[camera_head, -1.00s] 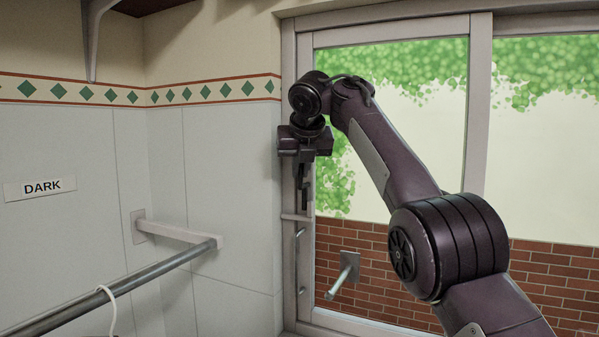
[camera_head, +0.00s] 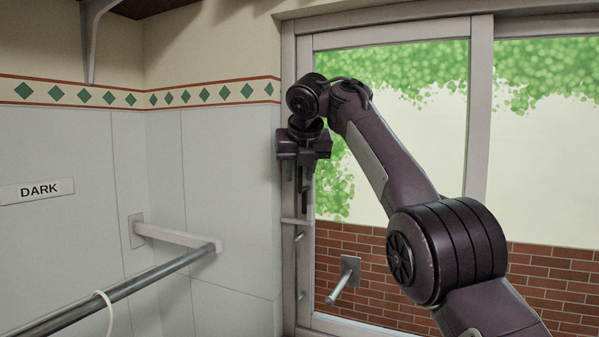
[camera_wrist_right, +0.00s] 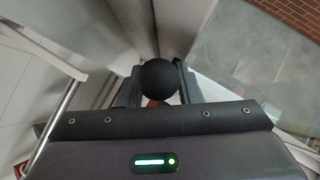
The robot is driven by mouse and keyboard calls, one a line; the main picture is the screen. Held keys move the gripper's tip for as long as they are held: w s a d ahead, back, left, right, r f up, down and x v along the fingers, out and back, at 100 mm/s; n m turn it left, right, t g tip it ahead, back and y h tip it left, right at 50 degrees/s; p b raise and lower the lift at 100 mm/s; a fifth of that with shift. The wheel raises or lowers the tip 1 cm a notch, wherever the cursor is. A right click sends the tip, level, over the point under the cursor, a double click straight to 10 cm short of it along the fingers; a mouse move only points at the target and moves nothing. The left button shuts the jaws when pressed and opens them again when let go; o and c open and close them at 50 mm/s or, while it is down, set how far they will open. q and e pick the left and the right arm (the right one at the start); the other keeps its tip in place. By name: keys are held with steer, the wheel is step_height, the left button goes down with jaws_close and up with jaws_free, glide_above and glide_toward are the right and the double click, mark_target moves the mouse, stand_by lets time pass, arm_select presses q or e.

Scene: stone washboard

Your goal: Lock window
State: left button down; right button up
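The window (camera_head: 400,150) has a light grey frame, with a narrow upright strip (camera_head: 290,255) along its left edge. A small dark part, likely the lock handle (camera_head: 305,188), shows on this strip just below my right gripper (camera_head: 297,172). In the right wrist view, a round black knob (camera_wrist_right: 160,80) sits between the two spread fingers of the right gripper (camera_wrist_right: 157,92). The gripper is open around the knob. Whether either finger touches it I cannot tell. The rest of the lock is mostly hidden behind the gripper. My left gripper is not in view.
A metal rail (camera_head: 130,285) on a pale bracket (camera_head: 175,235) sticks out from the tiled left wall, below the gripper. A short peg (camera_head: 345,280) shows low in front of the window's left pane. A shelf bracket (camera_head: 95,40) is at upper left.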

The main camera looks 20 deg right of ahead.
steer(key=v, duration=0.7)
steer(key=shift+s+r, duration=0.15)
steer(key=shift+r, duration=0.1)
